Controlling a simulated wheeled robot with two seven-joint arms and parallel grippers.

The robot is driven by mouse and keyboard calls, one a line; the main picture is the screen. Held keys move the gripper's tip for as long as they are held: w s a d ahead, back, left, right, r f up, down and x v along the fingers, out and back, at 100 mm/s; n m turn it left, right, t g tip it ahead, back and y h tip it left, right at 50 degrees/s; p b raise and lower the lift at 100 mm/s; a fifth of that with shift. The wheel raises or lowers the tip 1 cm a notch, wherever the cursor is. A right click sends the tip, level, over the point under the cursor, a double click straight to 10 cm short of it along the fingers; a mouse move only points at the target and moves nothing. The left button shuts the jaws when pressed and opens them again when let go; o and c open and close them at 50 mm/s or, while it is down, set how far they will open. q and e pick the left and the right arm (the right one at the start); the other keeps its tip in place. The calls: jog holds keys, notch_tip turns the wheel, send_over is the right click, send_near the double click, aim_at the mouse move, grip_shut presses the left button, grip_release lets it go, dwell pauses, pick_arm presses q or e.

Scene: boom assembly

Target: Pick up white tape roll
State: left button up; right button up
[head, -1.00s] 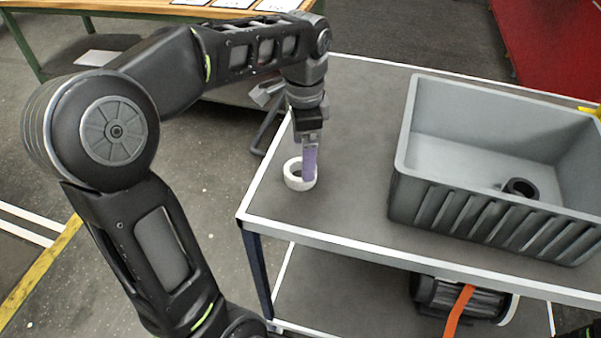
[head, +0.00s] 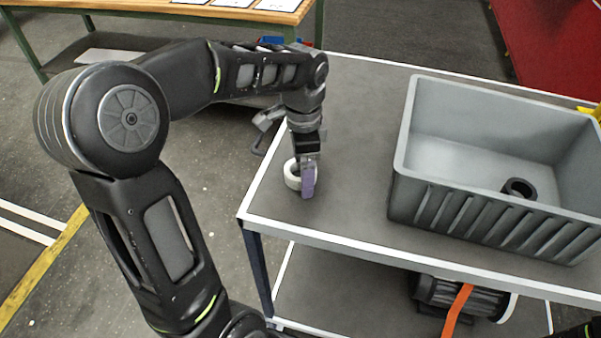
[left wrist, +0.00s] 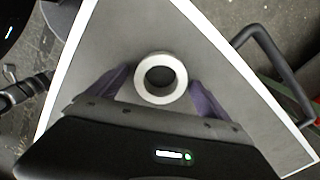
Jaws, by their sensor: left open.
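The white tape roll (head: 291,176) lies flat on the grey top of the cart, near its left corner. In the left wrist view the roll (left wrist: 161,78) sits between the two purple fingers of my left gripper (left wrist: 160,92). In the head view my left gripper (head: 307,180) points down at the roll, and one finger covers the roll's right part. The left gripper is open, with its fingers on either side of the roll. My right gripper is not in view.
A grey bin (head: 430,205) stands on the cart top (head: 350,130) to the right, with a black ring (head: 519,188) inside. The cart top between roll and bin is clear. A wooden-topped table (head: 150,5) stands at the back left.

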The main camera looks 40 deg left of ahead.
pick_arm(q)
jog(key=shift+c, duration=0.3)
jog(key=c, duration=1.4)
jog(key=shift+r, duration=0.15)
jog(key=shift+c, duration=0.2)
notch_tip(320, 180, up, 10)
